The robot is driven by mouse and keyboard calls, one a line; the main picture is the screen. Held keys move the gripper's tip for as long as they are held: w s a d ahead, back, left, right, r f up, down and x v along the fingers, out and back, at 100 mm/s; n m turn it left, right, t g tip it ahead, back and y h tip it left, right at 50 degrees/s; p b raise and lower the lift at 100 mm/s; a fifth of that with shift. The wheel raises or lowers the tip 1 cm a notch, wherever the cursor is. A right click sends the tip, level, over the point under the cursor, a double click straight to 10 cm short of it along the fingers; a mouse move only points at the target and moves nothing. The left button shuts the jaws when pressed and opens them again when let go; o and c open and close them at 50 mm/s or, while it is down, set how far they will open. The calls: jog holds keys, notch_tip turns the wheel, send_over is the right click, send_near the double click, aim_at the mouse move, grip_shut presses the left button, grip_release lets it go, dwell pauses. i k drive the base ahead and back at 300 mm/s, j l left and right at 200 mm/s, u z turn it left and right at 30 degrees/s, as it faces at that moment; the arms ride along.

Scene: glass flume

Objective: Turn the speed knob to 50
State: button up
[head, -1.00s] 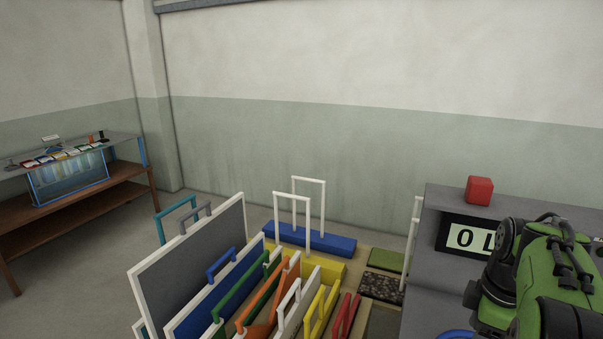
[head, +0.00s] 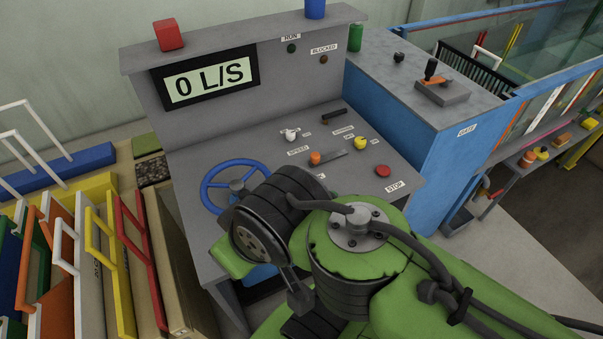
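The grey control console (head: 250,150) stands in the middle of the head view, with its display (head: 207,79) reading "0 L/S". A "SPEED" label (head: 298,151) is on its sloped panel. A small silver-white knob (head: 290,134) sits just above the label and an orange knob (head: 315,158) just right of it. I cannot tell which of the two the label names, nor read a pointer setting. My green and black arm crosses the front of the console and hides part of its lower edge. My gripper cannot be made out.
The console also has a blue handwheel (head: 232,187), a yellow knob (head: 360,143), a red stop button (head: 383,171) and a black lever (head: 334,115). A blue cabinet (head: 425,150) and glass flume stand at right. Coloured framed panels (head: 90,250) crowd the left.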

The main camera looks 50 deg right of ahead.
aim_at(290, 134)
jog(key=k+l+z, duration=0.1)
jog(key=l+z, duration=0.7)
jog(key=l, duration=0.2)
